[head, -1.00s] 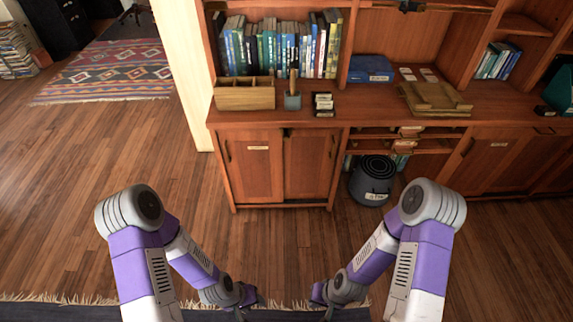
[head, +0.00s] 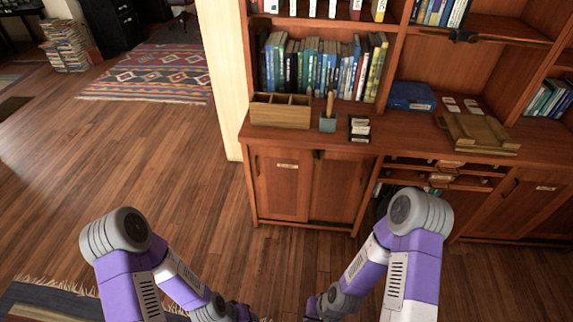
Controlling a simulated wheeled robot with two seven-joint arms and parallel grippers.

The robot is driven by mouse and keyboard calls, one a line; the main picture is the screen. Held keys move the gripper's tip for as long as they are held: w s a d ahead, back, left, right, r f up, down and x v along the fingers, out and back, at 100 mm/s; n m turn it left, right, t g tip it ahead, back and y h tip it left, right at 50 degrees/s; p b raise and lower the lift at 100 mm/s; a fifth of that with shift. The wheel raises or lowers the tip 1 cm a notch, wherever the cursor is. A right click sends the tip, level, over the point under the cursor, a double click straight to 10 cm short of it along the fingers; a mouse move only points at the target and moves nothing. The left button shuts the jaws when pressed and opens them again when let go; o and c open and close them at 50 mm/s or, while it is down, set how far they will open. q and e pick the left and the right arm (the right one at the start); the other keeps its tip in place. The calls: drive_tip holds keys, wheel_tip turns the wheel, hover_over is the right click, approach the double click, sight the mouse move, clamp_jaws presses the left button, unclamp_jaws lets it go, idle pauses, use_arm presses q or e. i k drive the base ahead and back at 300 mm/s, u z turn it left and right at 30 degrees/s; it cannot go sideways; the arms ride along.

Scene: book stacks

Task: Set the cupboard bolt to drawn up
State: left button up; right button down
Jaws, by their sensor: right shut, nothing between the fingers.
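The cupboard (head: 285,188) is a reddish wood unit with two doors under the counter. A small dark fitting (head: 318,155) sits at the top where the two doors meet. It may be the bolt, but it is too small to tell its position. My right gripper (head: 311,317) is low at the bottom edge, in front of and apart from the cupboard. It is shut and empty, and partly cut off. My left gripper (head: 245,316) is at the bottom edge to its left, mostly cut off, so its jaws are unclear.
The counter holds a wooden organiser (head: 281,111), a teal pen cup (head: 327,123), a small dark card holder (head: 359,129), a blue box (head: 411,96) and a wooden tray (head: 480,133). Books (head: 320,66) fill the shelf above. Wooden floor (head: 150,160) is open to the left.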

sight(317, 160)
drive_tip(key=u, duration=0.4)
drive_tip(key=i, duration=1.25)
drive_tip(key=z, duration=0.85)
